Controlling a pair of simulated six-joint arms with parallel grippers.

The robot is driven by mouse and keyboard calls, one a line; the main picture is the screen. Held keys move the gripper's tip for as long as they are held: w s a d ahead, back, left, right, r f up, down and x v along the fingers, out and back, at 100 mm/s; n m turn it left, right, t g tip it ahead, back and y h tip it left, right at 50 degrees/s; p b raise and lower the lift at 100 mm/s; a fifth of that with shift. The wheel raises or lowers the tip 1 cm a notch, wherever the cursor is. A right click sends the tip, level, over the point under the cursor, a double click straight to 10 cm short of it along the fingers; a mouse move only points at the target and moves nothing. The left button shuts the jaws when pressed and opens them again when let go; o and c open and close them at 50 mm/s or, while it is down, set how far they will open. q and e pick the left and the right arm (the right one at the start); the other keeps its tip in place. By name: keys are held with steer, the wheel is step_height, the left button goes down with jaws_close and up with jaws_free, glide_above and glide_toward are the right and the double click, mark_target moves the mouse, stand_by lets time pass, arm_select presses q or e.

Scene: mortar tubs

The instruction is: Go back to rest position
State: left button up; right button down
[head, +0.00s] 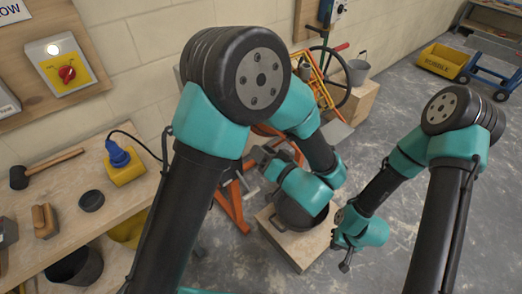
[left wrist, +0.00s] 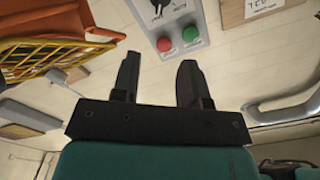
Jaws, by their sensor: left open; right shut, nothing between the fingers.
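My left gripper (head: 262,158) is in the middle of the head view, left of its teal wrist and above and left of a dark tub (head: 285,222). In the left wrist view my left gripper (left wrist: 159,75) has its two black fingers apart, with nothing between them. My left wrist hides part of the dark tub, which stands on a wooden block (head: 302,250). My right gripper (head: 345,264) points down to the right of that block. It is small in the head view, shut and empty.
A workbench (head: 60,215) at the left carries a mallet (head: 45,168), a yellow box with a blue plug (head: 124,168) and a brush (head: 45,221). An orange frame (head: 235,205) stands behind my left arm. A metal bucket (head: 357,72) stands behind. Grey floor (head: 400,90) is open at right.

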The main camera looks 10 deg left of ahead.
arm_select(q)
steer(key=w+a+f+m+g+h, duration=0.1)
steer(key=w+a+f+h, duration=0.3)
steer(key=f, duration=0.5)
steer(key=w+a+f+g+h, duration=0.1)
steer(key=w+a+f+h, duration=0.1)
steer(key=a+f+h, duration=0.6)
steer(key=s+a+f+g+h, duration=0.2)
steer(key=s+a+f+g, duration=0.1)
steer(key=s+f+g, duration=0.2)
steer(key=s+a+f+g+h, duration=0.3)
steer(key=s+f+g, duration=0.1)
steer(key=s+f, duration=0.6)
steer(key=s, duration=0.2)
steer(key=shift+s+n+g, duration=0.4)
